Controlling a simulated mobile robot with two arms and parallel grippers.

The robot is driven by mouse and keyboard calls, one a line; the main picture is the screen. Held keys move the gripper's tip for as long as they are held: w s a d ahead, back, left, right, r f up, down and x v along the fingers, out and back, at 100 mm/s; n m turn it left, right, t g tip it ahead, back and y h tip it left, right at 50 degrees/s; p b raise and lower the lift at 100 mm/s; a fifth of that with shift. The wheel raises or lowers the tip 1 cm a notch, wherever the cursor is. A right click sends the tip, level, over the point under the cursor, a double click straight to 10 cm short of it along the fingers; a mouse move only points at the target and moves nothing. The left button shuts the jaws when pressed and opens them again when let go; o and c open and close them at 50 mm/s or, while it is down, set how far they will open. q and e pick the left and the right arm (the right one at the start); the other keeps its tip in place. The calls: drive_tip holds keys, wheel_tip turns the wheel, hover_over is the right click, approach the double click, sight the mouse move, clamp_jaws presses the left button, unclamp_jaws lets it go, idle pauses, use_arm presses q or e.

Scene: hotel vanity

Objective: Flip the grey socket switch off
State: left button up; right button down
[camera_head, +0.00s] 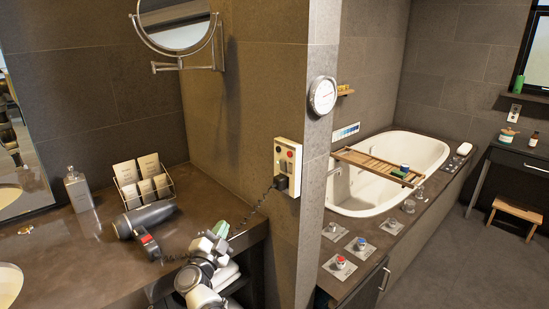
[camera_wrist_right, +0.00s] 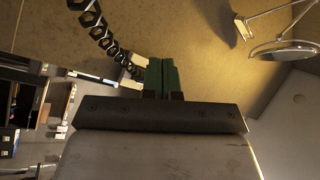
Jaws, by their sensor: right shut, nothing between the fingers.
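The socket panel (camera_head: 294,150) is a pale upright plate on the tiled wall corner, right of the vanity. It carries a red part, dark parts and a black plug (camera_head: 281,183) with a coiled cord. I cannot make out the grey switch or its position. My right gripper (camera_head: 221,229) has green fingertips. It is shut and empty over the vanity's right edge, below and left of the panel, apart from it. In the right wrist view its green fingers (camera_wrist_right: 161,74) are together, with a pale block, partly hidden, beside them. My left gripper is out of view.
The coiled cord (camera_head: 258,205) hangs between panel and counter, close to my right gripper; it also shows in the wrist view (camera_wrist_right: 100,30). A round mirror (camera_head: 178,25) juts from the wall above.

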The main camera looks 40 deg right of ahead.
use_arm(q)
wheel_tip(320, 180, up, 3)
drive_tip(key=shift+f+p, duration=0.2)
drive_tip(key=shift+p, duration=0.85)
use_arm(e)
drive_tip(key=s+d+r+m+g+y, duration=0.1)
drive_tip(key=r+m+g, duration=0.4)
drive_tip(key=r, duration=0.5)
drive_tip(key=s+d+r+m+g+y, duration=0.2)
drive_tip(key=s+r+m+g+y, duration=0.1)
drive_tip(key=r+m+g, duration=0.3)
wheel_tip(320, 180, up, 4)
drive_tip(key=m, duration=0.2)
drive_tip(key=shift+m, duration=0.3)
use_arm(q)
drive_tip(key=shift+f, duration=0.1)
